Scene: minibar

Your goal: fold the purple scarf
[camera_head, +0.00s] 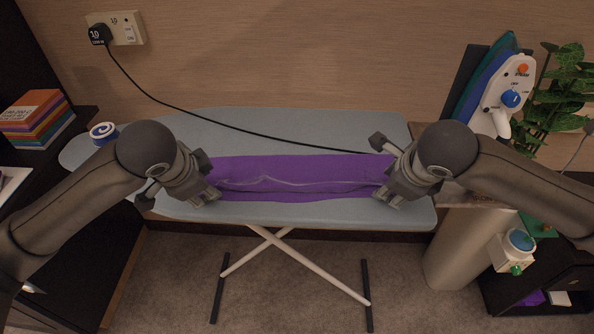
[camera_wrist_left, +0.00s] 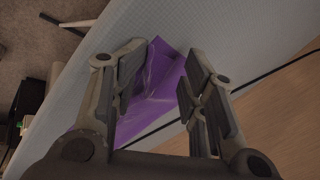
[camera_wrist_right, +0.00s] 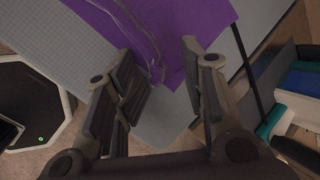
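The purple scarf (camera_head: 290,174) lies as a long strip across the ironing board (camera_head: 300,212), with a pale wavy edge line along its middle. My left gripper (camera_head: 212,186) is at the scarf's left end. In the left wrist view, its fingers are apart with the scarf (camera_wrist_left: 160,95) showing between and below them. My right gripper (camera_head: 388,188) is at the scarf's right end. In the right wrist view, its fingers are apart over the scarf (camera_wrist_right: 180,30) near its end. Neither gripper visibly pinches cloth. The scarf's ends are partly hidden by the grippers in the head view.
A black cable (camera_head: 240,127) runs from the wall socket (camera_head: 128,30) across the back of the board. A white iron (camera_head: 500,95) stands at the right beside a plant (camera_head: 555,100). Stacked books (camera_head: 38,118) sit at the left. A blue-and-white round item (camera_head: 103,132) lies on the board's left end.

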